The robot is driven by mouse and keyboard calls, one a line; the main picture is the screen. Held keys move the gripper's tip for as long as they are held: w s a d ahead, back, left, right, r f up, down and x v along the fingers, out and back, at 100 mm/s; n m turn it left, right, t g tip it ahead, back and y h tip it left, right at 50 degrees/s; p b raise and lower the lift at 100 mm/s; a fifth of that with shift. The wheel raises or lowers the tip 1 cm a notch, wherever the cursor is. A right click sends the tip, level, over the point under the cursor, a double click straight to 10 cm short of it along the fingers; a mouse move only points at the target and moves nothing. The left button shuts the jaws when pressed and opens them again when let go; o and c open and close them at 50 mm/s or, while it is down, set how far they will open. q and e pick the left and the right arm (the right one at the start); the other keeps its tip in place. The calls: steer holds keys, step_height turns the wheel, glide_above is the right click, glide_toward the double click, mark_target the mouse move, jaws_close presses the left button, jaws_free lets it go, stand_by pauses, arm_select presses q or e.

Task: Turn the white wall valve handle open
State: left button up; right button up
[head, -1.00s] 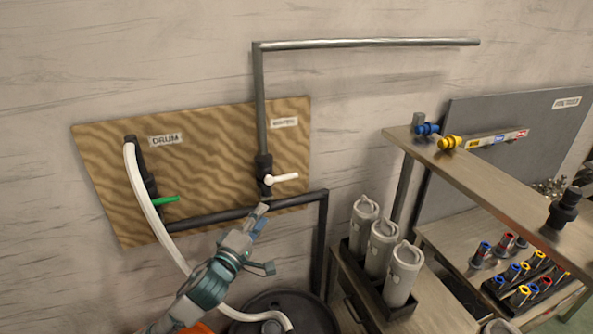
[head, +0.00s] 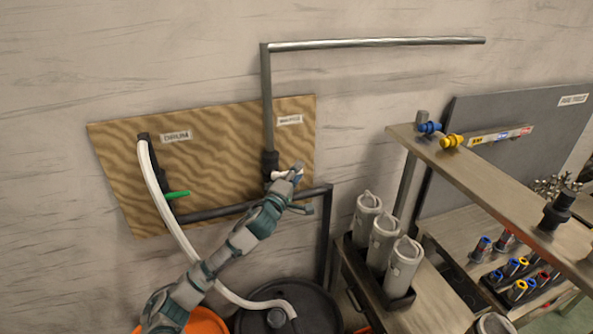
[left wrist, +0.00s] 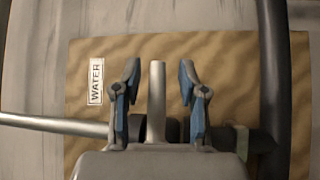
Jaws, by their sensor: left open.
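The white valve handle (left wrist: 156,92) sticks out from a dark valve body (head: 269,160) on the metal pipe (head: 267,100). In the left wrist view it lies between the two blue-tipped fingers of my left gripper (left wrist: 157,88), with a gap on each side. In the head view my left gripper (head: 290,174) is at the valve and covers most of the handle. The gripper is open, one finger on each side of the handle. My right gripper is not in view.
A wooden wall board (head: 215,165) carries the valve and, to its left, a green handle (head: 178,194) with a white hose (head: 152,185). A black pipe (head: 325,235) runs right of my arm. Grey canisters (head: 403,267) and a shelf (head: 480,185) stand farther right.

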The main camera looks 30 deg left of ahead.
arm_select(q)
steer(key=shift+w+d+r, duration=0.1)
steer(key=shift+w+d, duration=0.1)
steer(key=shift+a, duration=0.1)
steer(key=shift+a, duration=0.25)
jaws_close()
steer(key=shift+d, duration=0.1)
